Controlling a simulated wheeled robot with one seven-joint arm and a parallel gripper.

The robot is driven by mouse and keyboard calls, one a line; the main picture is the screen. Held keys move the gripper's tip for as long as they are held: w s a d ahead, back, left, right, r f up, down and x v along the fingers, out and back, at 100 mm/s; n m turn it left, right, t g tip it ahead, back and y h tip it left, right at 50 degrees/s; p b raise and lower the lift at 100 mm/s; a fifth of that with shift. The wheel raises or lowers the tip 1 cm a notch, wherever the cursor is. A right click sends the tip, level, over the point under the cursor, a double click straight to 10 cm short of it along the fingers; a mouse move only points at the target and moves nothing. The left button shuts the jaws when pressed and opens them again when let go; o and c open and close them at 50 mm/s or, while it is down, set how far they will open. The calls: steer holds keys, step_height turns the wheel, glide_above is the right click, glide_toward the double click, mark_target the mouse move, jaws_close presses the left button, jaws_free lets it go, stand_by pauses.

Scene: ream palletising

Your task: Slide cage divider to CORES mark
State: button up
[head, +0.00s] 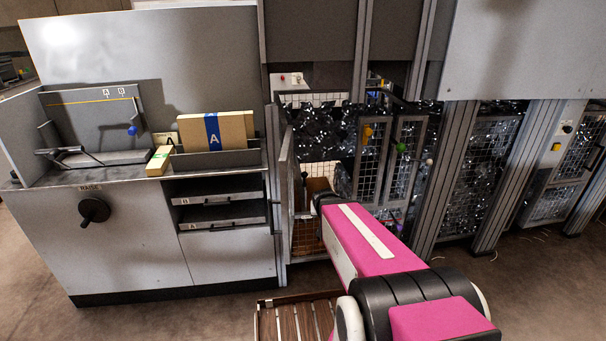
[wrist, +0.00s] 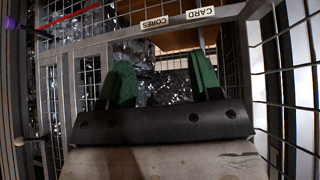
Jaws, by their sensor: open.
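My gripper (wrist: 160,82) has two green fingers, spread apart with nothing between them, in the wrist view. Beyond them a grey rail (wrist: 120,38) carries a CORES label (wrist: 155,23) and, to its right, a CARD label (wrist: 200,13). The fingertips appear just below this rail; I cannot tell whether they touch anything. Wire-mesh panels stand on both sides, the right one (wrist: 285,60) close by. I cannot tell for certain which panel is the divider. In the head view my arm reaches into the wire cage (head: 305,232) and hides the gripper.
Shiny dark scrap (wrist: 160,80) fills space behind the fingers, with a brown board (wrist: 190,40) at upper right. A grey workbench (head: 130,240) stands left, a slatted pallet (head: 295,318) in front.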

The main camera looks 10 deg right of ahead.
steer(key=w+r+t, duration=0.2)
steer(key=w+t, duration=0.3)
steer(key=w, duration=0.3)
steer(key=n+t+y, duration=0.2)
steer(key=t+y, duration=0.3)
steer(key=t, duration=0.1)
glide_toward(303, 173)
steer(key=w+f, duration=0.1)
steer(key=w, duration=0.4)
steer(key=w+a, duration=0.1)
steer(key=w, duration=0.6)
steer(key=shift+w+a, duration=0.1)
steer(key=shift+a, duration=0.1)
